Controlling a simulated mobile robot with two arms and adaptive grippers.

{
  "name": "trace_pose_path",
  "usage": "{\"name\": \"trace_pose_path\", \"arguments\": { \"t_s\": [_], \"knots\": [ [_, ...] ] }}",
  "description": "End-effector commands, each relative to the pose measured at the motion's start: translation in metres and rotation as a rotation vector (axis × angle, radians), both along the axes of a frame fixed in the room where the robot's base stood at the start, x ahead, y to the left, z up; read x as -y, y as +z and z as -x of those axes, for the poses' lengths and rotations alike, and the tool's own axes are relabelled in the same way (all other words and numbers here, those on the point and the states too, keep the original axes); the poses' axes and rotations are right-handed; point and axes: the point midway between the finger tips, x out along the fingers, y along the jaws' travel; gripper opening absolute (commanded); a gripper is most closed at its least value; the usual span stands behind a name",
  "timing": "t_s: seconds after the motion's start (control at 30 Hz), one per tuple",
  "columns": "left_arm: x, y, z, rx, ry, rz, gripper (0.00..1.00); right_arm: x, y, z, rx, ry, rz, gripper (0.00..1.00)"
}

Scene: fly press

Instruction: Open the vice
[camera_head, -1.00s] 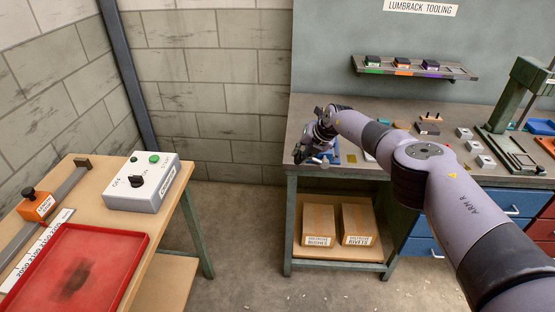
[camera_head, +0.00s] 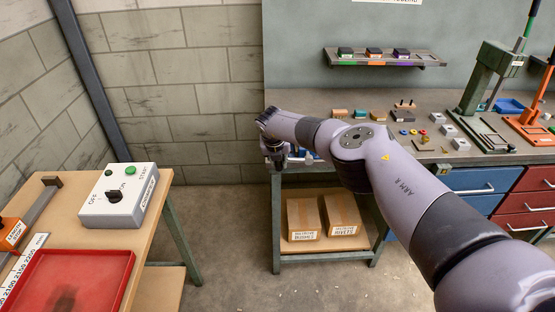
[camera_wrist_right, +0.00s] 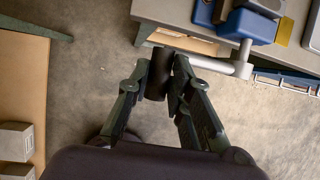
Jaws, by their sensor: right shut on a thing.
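The blue vice (camera_wrist_right: 248,22) is at the table's edge in the right wrist view. In the head view only bits of its blue body (camera_head: 307,155) show behind my right arm. A grey crank bar (camera_wrist_right: 205,60) runs beside the vice, and a black cylindrical handle (camera_wrist_right: 160,74) stands at its outer end. My right gripper (camera_wrist_right: 161,82) is shut on this handle, one finger on each side. In the head view my right gripper (camera_head: 277,160) points down at the workbench's left front corner, partly hidden by its own wrist. The jaw gap cannot be seen. My left gripper is out of view.
The workbench (camera_head: 300,98) carries small blocks and a green press (camera_head: 482,85) at the right. Two cardboard boxes (camera_head: 305,218) stand on its lower shelf. A wooden table with a switch box (camera_head: 118,200) and red tray (camera_head: 75,275) is at left. Floor between is clear.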

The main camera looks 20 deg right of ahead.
Motion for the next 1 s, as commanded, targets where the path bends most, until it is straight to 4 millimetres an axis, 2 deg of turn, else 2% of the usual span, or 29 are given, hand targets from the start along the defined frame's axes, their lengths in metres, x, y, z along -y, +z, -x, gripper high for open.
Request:
{"name": "trace_pose_path", "arguments": {
  "t_s": [0.03, 0.37, 0.4, 0.6, 0.67, 1.0],
  "knots": [
    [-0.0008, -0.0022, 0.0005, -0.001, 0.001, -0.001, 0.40, 0.0006, -0.0170, 0.0095, -0.029, 0.000, 0.004, 0.00],
    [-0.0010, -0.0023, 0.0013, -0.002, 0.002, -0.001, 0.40, 0.0004, -0.0176, 0.0102, -0.032, -0.001, 0.004, 0.00],
    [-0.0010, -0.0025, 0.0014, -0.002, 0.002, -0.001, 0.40, 0.0004, -0.0177, 0.0103, -0.032, 0.000, 0.004, 0.22],
    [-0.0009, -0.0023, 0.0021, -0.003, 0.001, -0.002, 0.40, -0.0013, -0.0173, 0.0100, -0.032, 0.001, 0.001, 0.36],
    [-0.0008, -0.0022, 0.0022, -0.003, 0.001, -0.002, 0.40, -0.0019, -0.0172, 0.0099, -0.031, 0.001, 0.000, 0.40],
    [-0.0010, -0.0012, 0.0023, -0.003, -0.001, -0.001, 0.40, -0.0021, -0.0097, 0.0053, -0.016, 0.004, 0.000, 0.40]
  ]
}}
